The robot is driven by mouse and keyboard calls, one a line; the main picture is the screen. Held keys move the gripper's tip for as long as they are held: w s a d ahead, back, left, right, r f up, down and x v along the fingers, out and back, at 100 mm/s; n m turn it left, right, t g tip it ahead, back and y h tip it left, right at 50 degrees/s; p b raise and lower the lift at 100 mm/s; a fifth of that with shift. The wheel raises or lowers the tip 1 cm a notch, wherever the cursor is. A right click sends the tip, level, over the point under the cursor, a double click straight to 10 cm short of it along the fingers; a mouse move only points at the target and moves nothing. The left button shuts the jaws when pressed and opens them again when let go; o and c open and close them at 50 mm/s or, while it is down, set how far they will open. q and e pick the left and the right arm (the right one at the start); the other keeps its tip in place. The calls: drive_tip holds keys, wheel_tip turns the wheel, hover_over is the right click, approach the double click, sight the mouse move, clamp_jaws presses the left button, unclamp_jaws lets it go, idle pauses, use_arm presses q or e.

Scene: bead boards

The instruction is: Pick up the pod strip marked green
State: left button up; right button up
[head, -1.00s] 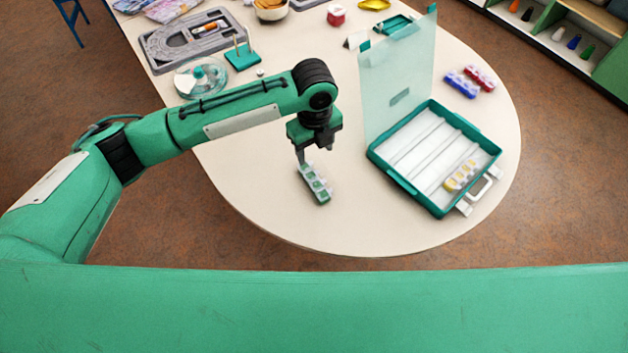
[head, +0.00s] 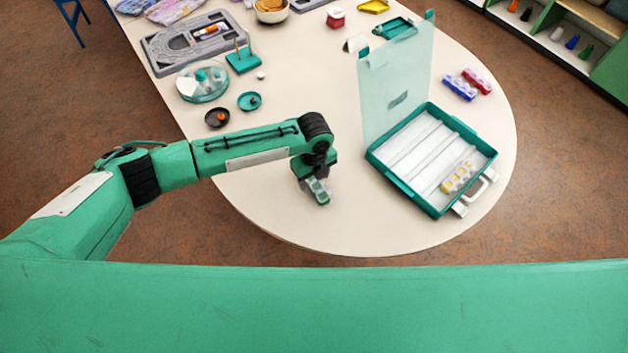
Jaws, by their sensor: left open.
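The green-marked pod strip (head: 319,193) lies on the cream table in front of my left arm. Its far part is hidden under my left gripper. My left gripper (head: 312,180) points down right over the strip, low and close to it, and is open. I cannot tell whether the fingers touch the strip. My right gripper is not in view.
An open teal case (head: 432,206) with a yellow pod strip (head: 457,177) stands at the right, its clear lid (head: 398,75) upright. Blue (head: 459,87) and red (head: 478,81) strips lie behind it. Small dishes (head: 217,118) and a round container (head: 202,92) stand at the left.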

use_arm(q)
drive_tip(key=shift+f, duration=0.5)
drive_tip(key=shift+c, duration=0.3)
drive_tip(key=c, duration=1)
drive_tip(key=shift+r, duration=0.15)
drive_tip(key=shift+c, duration=0.2)
